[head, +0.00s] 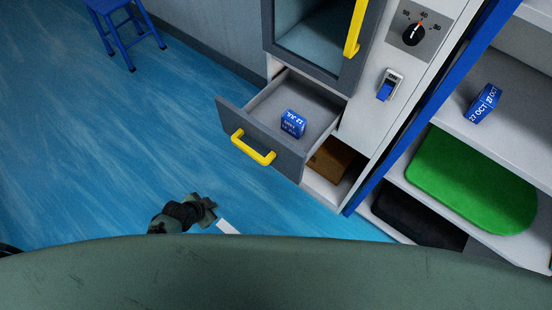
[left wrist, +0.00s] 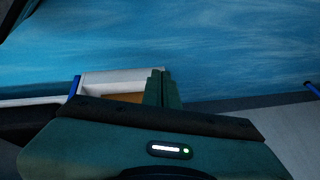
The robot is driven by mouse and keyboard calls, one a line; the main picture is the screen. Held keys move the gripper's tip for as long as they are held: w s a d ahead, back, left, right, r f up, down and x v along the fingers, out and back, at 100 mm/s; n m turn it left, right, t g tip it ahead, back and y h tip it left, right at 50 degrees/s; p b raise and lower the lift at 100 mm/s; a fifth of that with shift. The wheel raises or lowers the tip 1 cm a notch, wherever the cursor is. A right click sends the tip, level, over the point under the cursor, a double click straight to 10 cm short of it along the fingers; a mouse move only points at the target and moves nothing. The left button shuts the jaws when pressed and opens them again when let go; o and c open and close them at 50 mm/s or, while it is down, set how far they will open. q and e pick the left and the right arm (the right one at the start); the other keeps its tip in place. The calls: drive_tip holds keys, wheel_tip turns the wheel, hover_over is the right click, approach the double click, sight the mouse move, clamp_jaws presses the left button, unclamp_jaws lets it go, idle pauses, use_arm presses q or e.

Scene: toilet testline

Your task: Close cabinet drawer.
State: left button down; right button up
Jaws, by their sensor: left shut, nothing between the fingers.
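The cabinet drawer (head: 262,142) stands open in the head view, pulled out toward the lower left from the white and grey cabinet. It has a dark grey front with a yellow handle (head: 253,148). A small blue box with white lettering (head: 293,123) lies inside. My left gripper (head: 208,209) is over the blue floor, below and left of the drawer front and apart from it. It is shut and empty. Its closed fingers (left wrist: 162,89) show in the left wrist view. My right gripper is not in view.
Below the drawer, an open compartment holds a brown box (head: 330,158). A glass-fronted door with a yellow handle (head: 354,28) is above. At right, a shelf holds a green item (head: 470,180) and a blue box (head: 484,103). A blue stool (head: 126,28) stands far left. The floor between is clear.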

use_arm(q)
drive_tip(key=w+d+r+m+h+p, duration=0.1)
drive_tip(key=w+d+r+m, duration=0.25)
drive_tip(key=r, duration=0.45)
drive_tip(key=w+d+r+m+h+p, duration=0.1)
drive_tip(key=w+d+r+m, duration=0.2)
drive_tip(key=r, duration=0.5)
drive_tip(key=s+d+r+m+g+h+p, duration=0.1)
drive_tip(key=s+d+r+m+h, duration=0.2)
drive_tip(key=r, duration=0.5)
drive_tip(key=s+d+r+m+g+p, duration=0.2)
drive_tip(key=s+d+r+m, duration=0.25)
drive_tip(key=r, duration=0.35)
drive_tip(key=p, duration=0.1)
approach(288, 172)
drive_tip(key=s+f, duration=0.3)
drive_tip(key=shift+m, duration=0.4)
drive_tip(key=shift+w+d+f+p, duration=0.15)
drive_tip(key=shift+w+d+p, duration=0.2)
drive_tip(key=shift+w+d, duration=0.45)
drive_tip(key=shift+w+d+f+p, duration=0.25)
drive_tip(key=shift+w+d, duration=0.35)
drive_tip(key=shift+w, duration=0.3)
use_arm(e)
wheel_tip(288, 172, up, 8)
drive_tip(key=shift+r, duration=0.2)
use_arm(q)
drive_tip(key=shift+w, duration=0.1)
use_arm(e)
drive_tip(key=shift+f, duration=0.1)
